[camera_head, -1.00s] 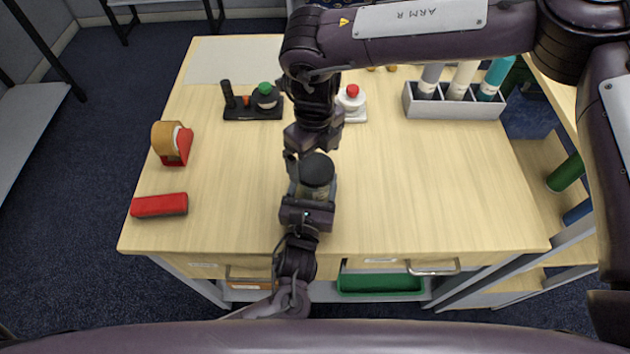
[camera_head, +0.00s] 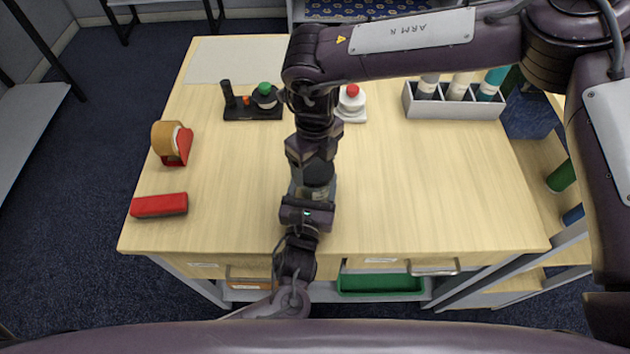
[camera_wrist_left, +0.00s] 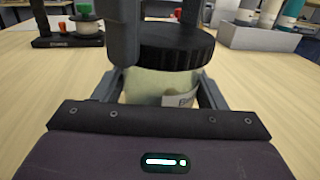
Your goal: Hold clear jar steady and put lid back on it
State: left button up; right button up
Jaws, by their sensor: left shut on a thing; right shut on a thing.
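The clear jar (camera_head: 326,192) stands upright near the table's front edge, with pale contents and a label. My left gripper (camera_head: 308,199) is shut around its lower body; in the left wrist view the jar (camera_wrist_left: 150,88) sits between the fingers. The black ridged lid (camera_wrist_left: 176,46) is at the jar's mouth, seeming shifted right of the jar in that view. Whether it is seated, I cannot tell. My right gripper (camera_head: 314,166) comes from above and is shut on the lid, a finger showing beside it in the wrist view. The right arm partly hides the lid (camera_head: 318,177) in the head view.
A red case (camera_head: 159,205) and a tape dispenser (camera_head: 172,143) are at the left. A black stand (camera_head: 252,108) and a white red-topped item (camera_head: 351,104) are behind. A grey rack (camera_head: 455,107) holds bottles at the back right. The table's right middle is clear.

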aim_at(312, 195)
jog(key=shift+m, duration=0.8)
jog(key=o, duration=1.1)
jog(key=shift+o, duration=0.2)
notch_tip(312, 195, up, 12)
pick_arm(q)
jog(key=o, duration=2)
jog(key=shift+c, duration=0.2)
jog(key=shift+s+a+b, duration=0.15)
jog(key=shift+s+a, duration=0.1)
jog(key=shift+s, duration=1.05)
jog(key=shift+s+a+b, duration=0.15)
jog(key=shift+s+a, duration=0.05)
jog(key=shift+s, duration=1.05)
jog(key=shift+s+a+b, duration=0.15)
jog(key=shift+s+a, duration=0.1)
jog(key=shift+s, duration=1.05)
pick_arm(e)
jog(key=shift+f, duration=0.45)
